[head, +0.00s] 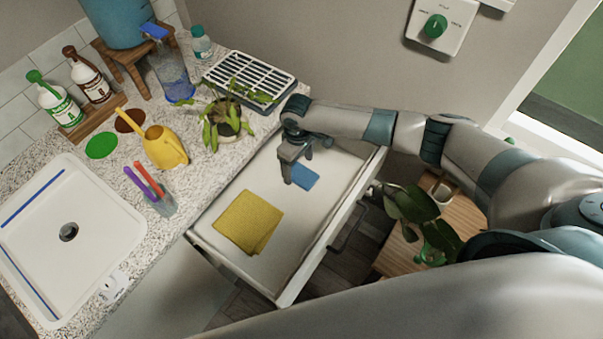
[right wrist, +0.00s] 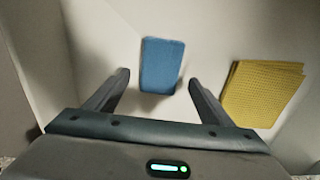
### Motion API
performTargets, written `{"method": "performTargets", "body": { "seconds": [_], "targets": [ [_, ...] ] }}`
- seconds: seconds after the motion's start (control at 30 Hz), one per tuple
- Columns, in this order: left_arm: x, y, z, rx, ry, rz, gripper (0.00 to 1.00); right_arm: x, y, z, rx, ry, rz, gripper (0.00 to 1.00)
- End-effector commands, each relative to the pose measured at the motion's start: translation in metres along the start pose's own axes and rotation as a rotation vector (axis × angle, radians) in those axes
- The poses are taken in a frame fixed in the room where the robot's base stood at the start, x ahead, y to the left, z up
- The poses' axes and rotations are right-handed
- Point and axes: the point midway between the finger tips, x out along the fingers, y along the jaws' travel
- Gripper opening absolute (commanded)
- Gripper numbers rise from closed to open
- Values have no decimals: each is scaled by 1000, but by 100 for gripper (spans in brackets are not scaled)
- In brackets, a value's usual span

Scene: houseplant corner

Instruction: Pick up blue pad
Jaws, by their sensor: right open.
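The blue pad (head: 304,177) lies in the open white drawer, near its far end. It also shows in the right wrist view (right wrist: 162,65), flat on the drawer floor, ahead of and between the two fingers. My right gripper (head: 296,172) is at the blue pad in the head view and hides part of its left side. In the right wrist view the gripper (right wrist: 157,88) is open, with nothing between its fingers but the near end of the pad in line with the gap. My left gripper is not in view.
A yellow cloth (head: 248,222) lies in the same drawer (head: 283,238), nearer the front. The drawer walls stand around both. A potted plant (head: 228,122) and a slatted rack (head: 250,78) are on the counter to the left. A leafy plant (head: 420,215) stands on a wooden stand to the right.

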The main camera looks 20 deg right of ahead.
Motion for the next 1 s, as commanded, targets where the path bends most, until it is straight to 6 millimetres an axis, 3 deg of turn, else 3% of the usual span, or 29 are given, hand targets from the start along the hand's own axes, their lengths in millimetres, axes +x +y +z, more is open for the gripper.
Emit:
{"method": "performTargets", "body": {
  "seconds": [0.27, 0.77, 0.93, 1.0],
  "targets": [
    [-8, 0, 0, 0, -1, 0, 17, 23, 0, -1, 0, 0, 0, 75],
    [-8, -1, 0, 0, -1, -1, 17, 25, 0, -1, 0, 0, 0, 75],
    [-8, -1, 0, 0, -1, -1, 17, 25, 0, -1, 0, 0, 0, 34],
    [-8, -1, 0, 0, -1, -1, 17, 25, 0, -1, 0, 0, 0, 31]
  ]
}}
